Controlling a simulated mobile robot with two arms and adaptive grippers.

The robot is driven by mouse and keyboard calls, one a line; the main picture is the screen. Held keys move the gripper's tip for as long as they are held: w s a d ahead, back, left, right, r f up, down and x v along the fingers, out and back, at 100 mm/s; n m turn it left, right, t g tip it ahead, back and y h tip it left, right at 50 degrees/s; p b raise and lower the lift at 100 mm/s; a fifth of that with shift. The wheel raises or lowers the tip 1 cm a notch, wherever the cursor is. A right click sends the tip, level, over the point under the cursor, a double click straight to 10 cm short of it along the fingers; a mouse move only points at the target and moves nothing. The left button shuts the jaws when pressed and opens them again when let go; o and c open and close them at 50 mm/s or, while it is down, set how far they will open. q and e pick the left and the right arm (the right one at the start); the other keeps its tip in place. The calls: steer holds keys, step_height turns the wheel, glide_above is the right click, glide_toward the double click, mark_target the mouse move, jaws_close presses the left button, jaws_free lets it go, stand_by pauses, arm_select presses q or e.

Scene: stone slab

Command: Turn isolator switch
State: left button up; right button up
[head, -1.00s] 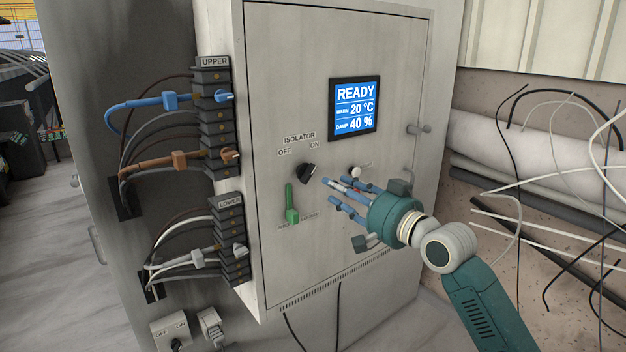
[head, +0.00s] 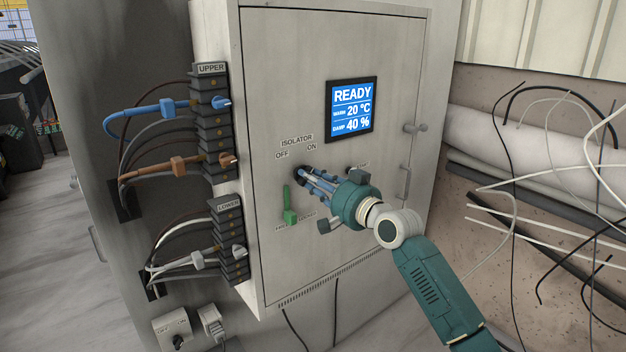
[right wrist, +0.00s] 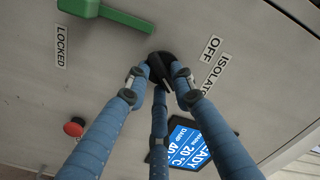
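The isolator switch (head: 299,172) is a black knob on the grey cabinet door, below the ISOLATOR label (head: 297,141) with its OFF and ON marks. It also shows in the right wrist view (right wrist: 161,61), partly covered by fingertips. My right gripper (head: 304,178) reaches it from the lower right. In the right wrist view, its three blue fingers (right wrist: 161,80) draw together around the knob, with the tips against its sides as far as I can see. How firmly they press cannot be told. My left gripper is not in view.
A green lever (head: 289,213) stands upright just below the switch. A lit READY screen (head: 351,108) is above right, and a red button (right wrist: 74,127) shows in the wrist view. Cable terminals (head: 211,125) line the left side; loose cables hang at right.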

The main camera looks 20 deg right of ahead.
jaws_close()
steer(key=shift+a+r+n+b, duration=0.15)
steer(key=shift+n+b, duration=0.6)
steer(key=shift+n, duration=3.2)
steer(key=shift+d+r+n+b, duration=0.15)
steer(key=shift+n+b, duration=0.55)
steer(key=shift+n, duration=3.25)
steer(key=shift+a, duration=0.1)
steer(key=o, duration=0.5)
jaws_free()
